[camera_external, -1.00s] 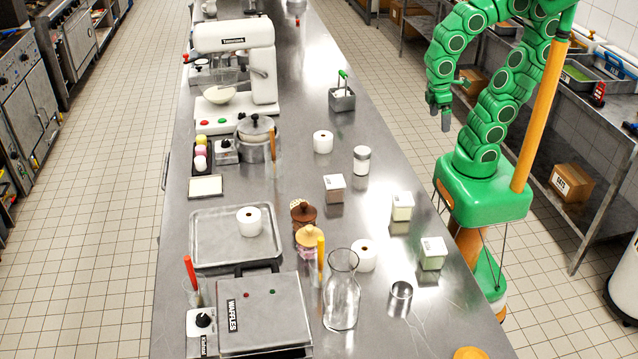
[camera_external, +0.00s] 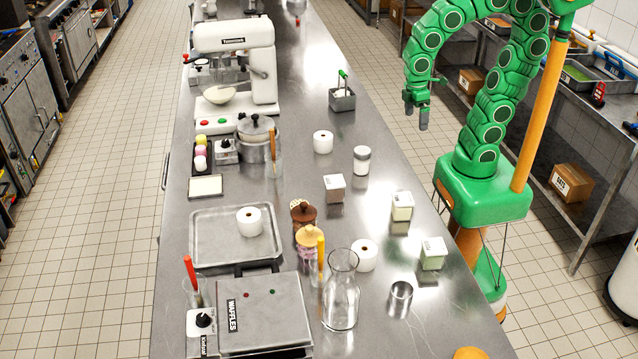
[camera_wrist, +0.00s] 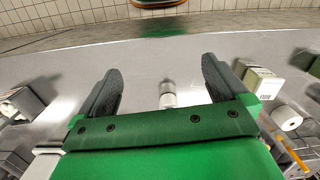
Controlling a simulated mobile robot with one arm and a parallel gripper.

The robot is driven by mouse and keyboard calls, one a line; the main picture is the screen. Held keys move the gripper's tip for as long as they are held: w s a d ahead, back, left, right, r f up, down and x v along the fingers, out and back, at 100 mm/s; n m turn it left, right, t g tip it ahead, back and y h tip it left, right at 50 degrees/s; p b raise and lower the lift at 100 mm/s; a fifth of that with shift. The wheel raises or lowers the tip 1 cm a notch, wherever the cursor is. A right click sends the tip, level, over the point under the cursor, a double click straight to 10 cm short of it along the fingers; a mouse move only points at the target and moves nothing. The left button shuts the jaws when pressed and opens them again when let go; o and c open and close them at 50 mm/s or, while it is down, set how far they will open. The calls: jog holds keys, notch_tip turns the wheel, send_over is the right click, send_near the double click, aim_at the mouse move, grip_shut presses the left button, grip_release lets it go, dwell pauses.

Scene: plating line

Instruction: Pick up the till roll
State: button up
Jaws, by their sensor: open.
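Three white paper rolls show on the steel counter in the external view. One till roll (camera_external: 323,142) stands mid-counter, another (camera_external: 249,222) stands on the metal tray (camera_external: 203,252), and a third (camera_external: 364,255) stands by the glass carafe (camera_external: 341,300). My gripper (camera_external: 417,112) is raised off the counter's right side, apart from all three rolls, fingers down. In the wrist view its jaws (camera_wrist: 163,78) are spread and empty. A small pale cylinder (camera_wrist: 168,96) shows between them, farther off; I cannot tell which item it is. One roll (camera_wrist: 286,118) shows at the right.
A mixer (camera_external: 235,60) and waffle iron (camera_external: 262,312) take the left.

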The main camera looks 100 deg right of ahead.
jog(key=w+d+f+n, duration=0.1)
jog(key=w+d, duration=0.1)
jog(key=w, duration=0.4)
jog(key=w+d+f+t, duration=0.1)
jog(key=w+d, duration=0.1)
jog(key=w, duration=0.3)
jog(key=w+d+f+n, duration=0.1)
jog(key=w+d, duration=0.2)
jog(key=w, duration=0.3)
jog(key=n+t, duration=0.1)
send_over(323, 135)
jog(key=f, duration=0.5)
jog(key=shift+s, duration=0.2)
jog(key=shift+w+d+f, duration=0.25)
jog(key=shift+f, duration=0.15)
jog(key=shift+a+f, duration=0.25)
jog(key=shift+f, duration=1.65)
jog(key=shift+a+f, duration=0.2)
jog(key=shift+f, duration=1.65)
jog(key=c, duration=1.1)
